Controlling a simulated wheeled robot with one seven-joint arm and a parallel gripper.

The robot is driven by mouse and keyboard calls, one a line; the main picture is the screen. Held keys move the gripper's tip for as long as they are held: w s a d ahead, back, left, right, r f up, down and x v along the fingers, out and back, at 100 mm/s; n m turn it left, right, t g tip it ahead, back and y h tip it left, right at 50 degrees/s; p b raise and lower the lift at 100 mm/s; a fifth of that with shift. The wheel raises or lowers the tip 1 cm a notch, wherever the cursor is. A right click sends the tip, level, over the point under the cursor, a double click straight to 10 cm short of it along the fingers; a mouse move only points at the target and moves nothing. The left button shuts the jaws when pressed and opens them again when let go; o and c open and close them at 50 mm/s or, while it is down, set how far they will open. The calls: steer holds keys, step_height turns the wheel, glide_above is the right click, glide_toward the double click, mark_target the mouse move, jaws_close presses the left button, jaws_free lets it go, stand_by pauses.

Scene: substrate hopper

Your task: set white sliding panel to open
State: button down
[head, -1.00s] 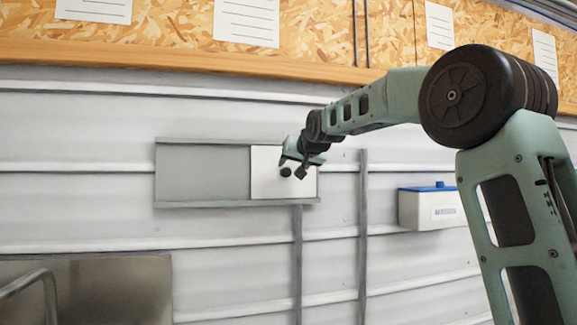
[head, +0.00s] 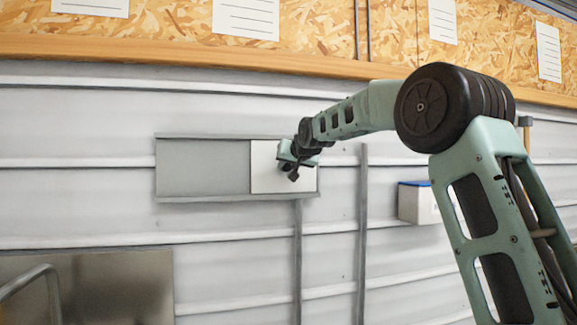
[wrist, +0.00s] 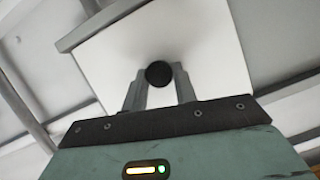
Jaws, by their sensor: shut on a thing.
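The white sliding panel (head: 265,179) sits at the right end of a grey framed track (head: 205,168) on the wall. It also shows in the wrist view (wrist: 208,48), tilted in the picture. A round black knob (wrist: 158,74) stands out from the panel. My gripper (head: 291,172) is in front of the panel, over its right part. In the wrist view my gripper's two fingers (wrist: 158,84) are on either side of the knob and shut on it. In the head view the gripper hides the knob.
Left of the panel, the track's grey backing is uncovered. Two vertical grey conduits (head: 363,240) run down the wall to the right and below. A white box with a blue lid (head: 410,203) is at the right, partly behind my arm. A metal surface (head: 110,285) is at lower left.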

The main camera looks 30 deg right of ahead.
steer(key=w+a, duration=0.1)
steer(key=a, duration=0.5)
steer(key=w+a+b, duration=0.1)
steer(key=w+a, duration=0.1)
steer(key=a, duration=0.4)
steer(key=w+a+b, duration=0.1)
steer(key=w+a, duration=0.1)
steer(key=a, duration=0.4)
steer(key=shift+w+a, duration=0.1)
steer(key=shift+a, duration=0.05)
steer(key=c, duration=1.1)
jaws_free()
steer(key=b+v, duration=0.6)
steer(key=v, duration=1.1)
steer(key=shift+r, duration=0.1)
